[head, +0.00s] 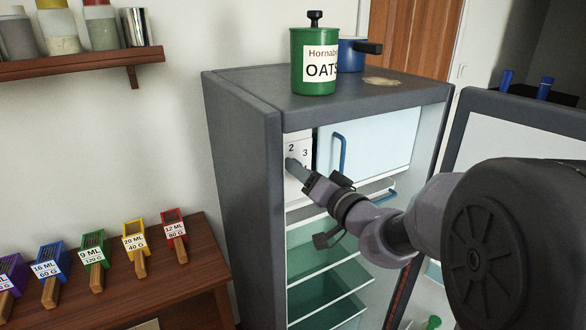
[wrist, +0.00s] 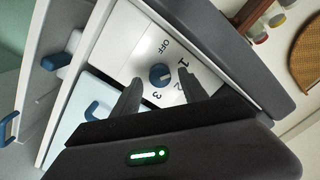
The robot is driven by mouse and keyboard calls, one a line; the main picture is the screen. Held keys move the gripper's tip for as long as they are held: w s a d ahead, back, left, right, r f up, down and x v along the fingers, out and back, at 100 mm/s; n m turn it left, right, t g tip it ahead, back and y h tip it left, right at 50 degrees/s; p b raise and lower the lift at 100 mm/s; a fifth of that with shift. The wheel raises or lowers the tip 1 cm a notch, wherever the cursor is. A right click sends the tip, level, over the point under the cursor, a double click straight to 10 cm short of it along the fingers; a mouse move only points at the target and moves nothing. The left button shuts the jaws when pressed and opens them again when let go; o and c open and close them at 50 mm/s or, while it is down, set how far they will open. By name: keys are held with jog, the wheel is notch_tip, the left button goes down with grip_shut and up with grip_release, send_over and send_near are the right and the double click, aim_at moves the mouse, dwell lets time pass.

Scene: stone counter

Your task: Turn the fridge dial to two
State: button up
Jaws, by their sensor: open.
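The fridge dial (wrist: 161,75) is a round blue knob on a white panel (wrist: 130,50) marked OFF, 1, 2 and 3. A small pale mark shows on the knob's right side, roughly toward 1 and 2; I cannot tell its exact setting. My gripper (wrist: 159,77) is open, with one finger on each side of the knob in the wrist view; contact cannot be told. In the head view my gripper (head: 293,164) reaches into the top left of the open fridge (head: 243,150), over the panel (head: 291,190), and hides most of the dial.
A blue-handled freezer flap (head: 380,150) is right of the panel, with green shelves (head: 325,285) below. The fridge door (head: 520,130) stands open at right. A green oats canister (head: 312,75) and blue pan (head: 351,55) stand on top. Labelled scoops (head: 173,228) lie on the left table.

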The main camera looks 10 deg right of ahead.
grip_shut()
jog(key=shift+m+b, duration=0.3)
jog(key=shift+a+f+m+t+h+b, duration=0.15)
jog(key=shift+m+b, duration=0.4)
jog(key=shift+m, duration=5.35)
jog(key=shift+d+r+m+t+h+b, duration=0.2)
jog(key=shift+m+b, duration=0.35)
jog(key=shift+m, duration=5.35)
jog(key=shift+f, duration=0.2)
